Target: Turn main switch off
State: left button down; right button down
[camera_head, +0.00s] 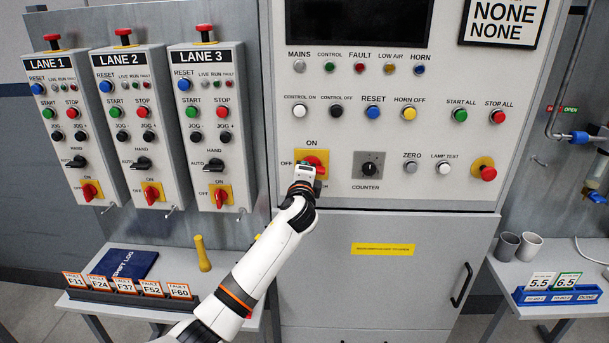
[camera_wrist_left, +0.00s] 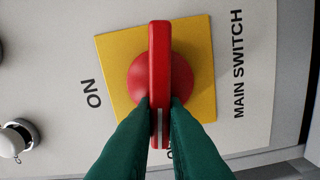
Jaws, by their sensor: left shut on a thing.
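The main switch is a red rotary handle (camera_wrist_left: 160,60) on a yellow square plate (camera_wrist_left: 200,95) in the left wrist view. Its handle lies along the OFF side, at right angles to the ON label, with its white mark at the end between my fingers. My left gripper (camera_wrist_left: 158,105) is shut on the handle, one green finger on each side. The label beneath the fingers is mostly hidden. In the head view the red handle (camera_head: 318,158) shows just above my left gripper (camera_head: 304,178), which covers part of the plate. My right gripper is not in view.
A COUNTER knob (camera_head: 369,168) is right of the switch, and a yellow-red stop button (camera_head: 486,170) is farther right. Three lane boxes (camera_head: 130,120) with similar red switches stand left. A shelf below them holds a blue shift log (camera_head: 122,264) and a yellow-handled object (camera_head: 202,254).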

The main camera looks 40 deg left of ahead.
pick_arm(q)
jog(key=shift+f+n+b, duration=0.25)
jog(key=shift+n+b, duration=0.15)
jog(key=shift+n, duration=0.5)
jog(key=c, duration=1.5)
grip_release()
jog(key=shift+s, duration=0.1)
jog(key=b+v, duration=0.2)
jog(key=v, duration=1)
jog(key=shift+b, duration=0.35)
jog(key=shift+a, duration=0.1)
